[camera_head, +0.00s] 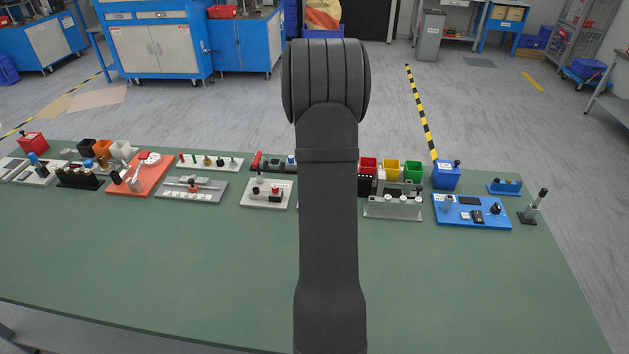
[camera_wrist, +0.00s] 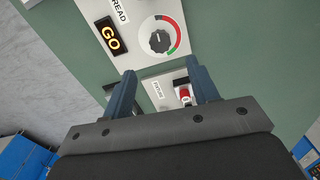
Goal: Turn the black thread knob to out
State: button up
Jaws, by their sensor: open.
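The black thread knob (camera_wrist: 160,41) is at the top of the wrist view. It sits on a pale panel (camera_wrist: 131,57) with a partly cut-off label ending in "READ". A red and green arc curves round the knob's right side. I cannot tell which way its pointer faces. A lit yellow "GO" sign (camera_wrist: 111,38) is left of the knob. My gripper (camera_wrist: 161,68) is open and empty, with its fingers apart below the knob in the picture and not touching it. In the head view my arm hides this panel and my gripper.
A second pale panel with a red-topped part (camera_wrist: 185,95) shows between my fingers. In the head view, a row of fixtures runs along the green table (camera_head: 180,270), including an orange board (camera_head: 150,183), a grey rack (camera_head: 392,210) and a blue panel (camera_head: 452,220). The table's near part is clear.

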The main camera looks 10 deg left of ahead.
notch_tip(320, 180, up, 8)
dwell(0.5)
notch_tip(320, 180, down, 17)
jog(key=shift+f, duration=0.2)
dwell(0.4)
jog(key=shift+f, duration=0.1)
jog(key=m, duration=0.8)
jog(key=shift+m, duration=0.3)
jog(key=m, duration=0.4)
jog(key=shift+m, duration=2.4)
